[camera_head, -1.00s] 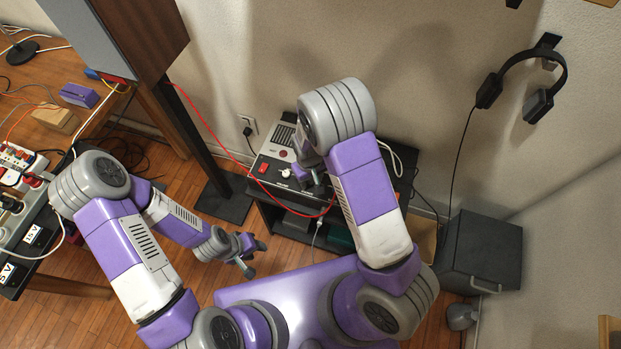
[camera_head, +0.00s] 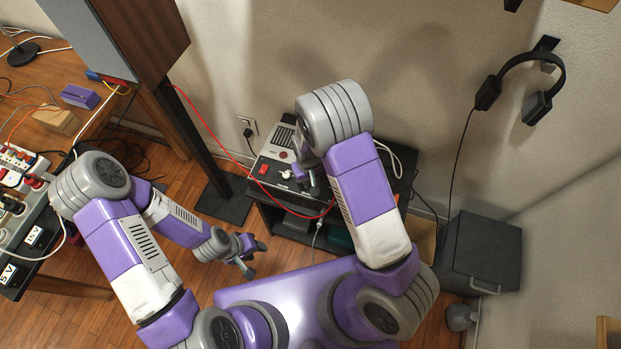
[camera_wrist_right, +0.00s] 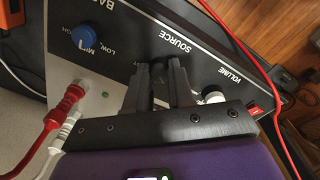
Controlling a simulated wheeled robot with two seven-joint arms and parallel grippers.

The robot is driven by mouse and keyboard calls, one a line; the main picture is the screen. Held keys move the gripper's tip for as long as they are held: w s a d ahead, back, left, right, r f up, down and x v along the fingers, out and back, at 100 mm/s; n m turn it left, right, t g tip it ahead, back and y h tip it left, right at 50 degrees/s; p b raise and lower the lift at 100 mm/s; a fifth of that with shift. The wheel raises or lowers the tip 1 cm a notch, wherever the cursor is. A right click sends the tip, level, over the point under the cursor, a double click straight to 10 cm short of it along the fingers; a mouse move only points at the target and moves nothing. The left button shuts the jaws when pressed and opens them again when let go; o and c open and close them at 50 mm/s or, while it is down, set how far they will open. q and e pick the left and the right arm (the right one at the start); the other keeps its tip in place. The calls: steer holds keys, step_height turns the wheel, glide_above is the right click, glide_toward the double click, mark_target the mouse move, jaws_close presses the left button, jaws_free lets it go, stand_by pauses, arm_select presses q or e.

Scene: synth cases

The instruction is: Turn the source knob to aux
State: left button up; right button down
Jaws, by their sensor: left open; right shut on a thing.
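The amplifier (camera_head: 258,180) stands on a low dark shelf below my right arm. Its dark front panel (camera_wrist_right: 205,62) fills much of the right wrist view, with the label SOURCE upside down. My right gripper (camera_wrist_right: 160,70) is at that label, its two dark fingers closed around the source knob. The fingers hide nearly all of the knob, and I cannot tell where its pointer stands. In the head view my right gripper (camera_head: 308,182) is at the amplifier's right part, partly covered by my arm. My left gripper (camera_head: 256,259) is open and empty, low over the floor.
A blue knob (camera_wrist_right: 86,38) and a white volume knob (camera_wrist_right: 214,95) flank the source knob. Red (camera_wrist_right: 66,98) and white plugs sit in the panel. A red cable (camera_head: 213,135) runs to the amplifier. A dark cabinet (camera_head: 484,245) stands at right, a cluttered table at left.

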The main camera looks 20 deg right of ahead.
steer(key=m+p, duration=0.2)
steer(key=m, duration=0.3)
steer(key=shift+r, duration=0.1)
steer(key=m+p, duration=0.1)
steer(key=m, duration=0.4)
steer(key=shift+p, duration=0.3)
steer(key=shift+m, duration=0.3)
steer(key=c, duration=1)
jaws_free()
step_height(320, 180, up, 7)
steer(key=shift+w+a+r+p, duration=0.1)
steer(key=shift+r+p, duration=0.1)
steer(key=shift+p, duration=0.85)
